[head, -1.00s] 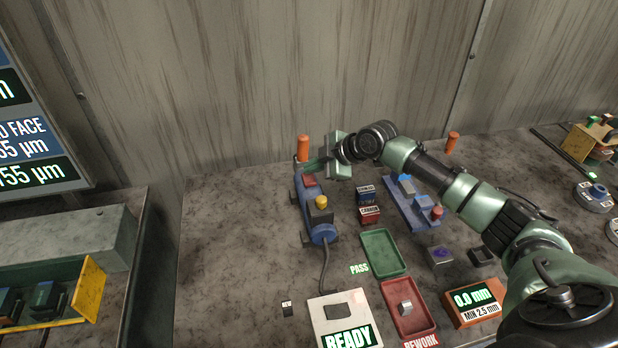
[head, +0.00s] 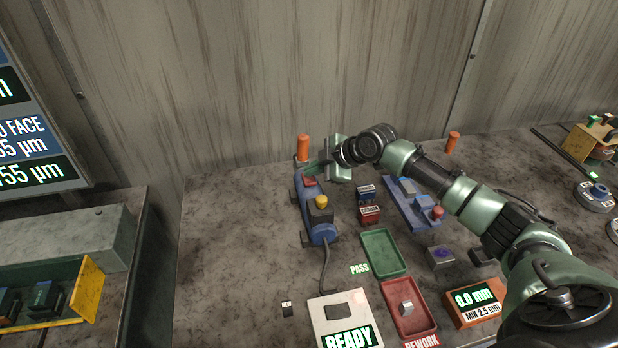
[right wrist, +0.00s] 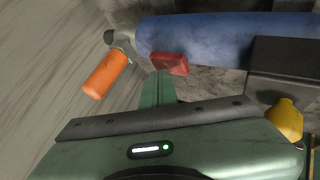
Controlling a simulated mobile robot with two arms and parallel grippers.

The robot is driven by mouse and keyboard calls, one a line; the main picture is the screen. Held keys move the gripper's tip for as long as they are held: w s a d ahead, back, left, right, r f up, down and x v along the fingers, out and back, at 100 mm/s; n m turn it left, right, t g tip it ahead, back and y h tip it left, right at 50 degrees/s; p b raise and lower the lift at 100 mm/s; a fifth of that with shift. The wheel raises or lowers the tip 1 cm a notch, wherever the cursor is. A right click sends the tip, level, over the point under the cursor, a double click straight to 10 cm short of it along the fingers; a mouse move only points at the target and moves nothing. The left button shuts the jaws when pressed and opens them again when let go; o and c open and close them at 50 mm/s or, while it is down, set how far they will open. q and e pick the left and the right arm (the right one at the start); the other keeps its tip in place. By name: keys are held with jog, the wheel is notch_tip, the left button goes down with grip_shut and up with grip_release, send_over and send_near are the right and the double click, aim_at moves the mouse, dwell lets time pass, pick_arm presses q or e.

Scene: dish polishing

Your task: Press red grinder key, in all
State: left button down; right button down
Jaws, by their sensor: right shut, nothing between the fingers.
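The grinder (head: 304,209) is a blue body lying on the bench, with an orange handle (head: 303,145) at its far end and a yellow knob (head: 321,201) nearer me. Its red key (head: 310,181) sits on the body near the handle. My right gripper (head: 307,170) is shut and empty, its fingertips at the red key. In the right wrist view, the shut fingertips (right wrist: 160,75) end right beside the red key (right wrist: 170,64); I cannot tell whether they touch it. My left gripper is not in view.
Small blue and red blocks (head: 369,215), a blue rack (head: 418,212), a green PASS tray (head: 380,250) and a red REWORK tray (head: 420,322) lie right of the grinder. A READY panel (head: 330,300) stands in front. The back wall is close behind.

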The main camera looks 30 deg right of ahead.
aim_at(312, 179)
jog(key=shift+f, duration=0.4)
dwell(0.5)
jog(key=shift+r+p, duration=0.55)
jog(key=shift+r, duration=0.4)
notch_tip(312, 179, up, 5)
jog(key=p, duration=0.4)
dwell(0.6)
